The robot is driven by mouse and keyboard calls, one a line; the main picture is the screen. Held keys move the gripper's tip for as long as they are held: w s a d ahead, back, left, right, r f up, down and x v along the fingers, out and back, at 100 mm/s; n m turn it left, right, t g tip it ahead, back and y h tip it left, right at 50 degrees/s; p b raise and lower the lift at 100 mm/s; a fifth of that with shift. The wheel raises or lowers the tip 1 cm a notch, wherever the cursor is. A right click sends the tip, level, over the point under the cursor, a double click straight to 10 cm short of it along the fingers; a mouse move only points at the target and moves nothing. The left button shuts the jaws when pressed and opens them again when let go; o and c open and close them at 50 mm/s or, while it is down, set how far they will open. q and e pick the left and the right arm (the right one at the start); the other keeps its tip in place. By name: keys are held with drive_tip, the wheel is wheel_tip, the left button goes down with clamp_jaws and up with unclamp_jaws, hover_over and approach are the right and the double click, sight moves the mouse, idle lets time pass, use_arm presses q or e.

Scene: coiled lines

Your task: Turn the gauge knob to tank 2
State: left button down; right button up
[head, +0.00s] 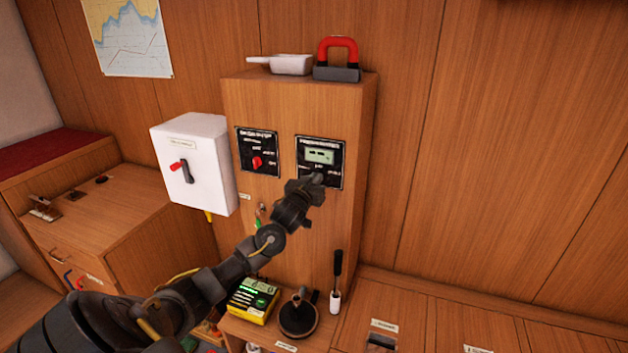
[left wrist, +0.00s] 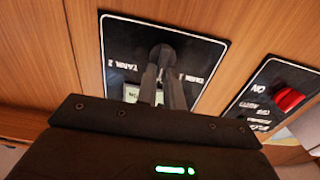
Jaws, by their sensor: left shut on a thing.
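The gauge panel (head: 335,152) is a black plate with a pale display (head: 320,156) on the upright wooden cabinet. In the left wrist view the panel (left wrist: 113,33) appears upside down, with "TANK 2" at left and "TANK 1" at right. My left gripper (head: 316,182) reaches the panel's lower part. In the left wrist view its fingers (left wrist: 164,72) are shut on the dark gauge knob (left wrist: 162,50), between the two labels. The fingers hide much of the knob, and I cannot tell which way it points. My right gripper is not in view.
A black panel with a red knob (head: 257,162) sits left of the gauge; it shows at right in the wrist view (left wrist: 288,99). A white switch box (head: 206,150) juts out further left.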

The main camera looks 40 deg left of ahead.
use_arm(q)
drive_tip(key=shift+m, duration=0.3)
drive_tip(key=shift+w+d+f+m+p, duration=0.15)
drive_tip(key=shift+m+p, duration=0.2)
drive_tip(key=shift+m, duration=1)
drive_tip(key=shift+s+d+m+p, duration=0.15)
drive_tip(key=shift+m+p, duration=0.2)
drive_tip(key=shift+m, duration=1.05)
drive_tip(key=shift+w+d+f+m+p, duration=0.15)
drive_tip(key=shift+m+p, duration=0.2)
drive_tip(key=shift+m, duration=1)
drive_tip(key=shift+r, duration=0.1)
drive_tip(key=c, duration=1.5)
unclamp_jaws()
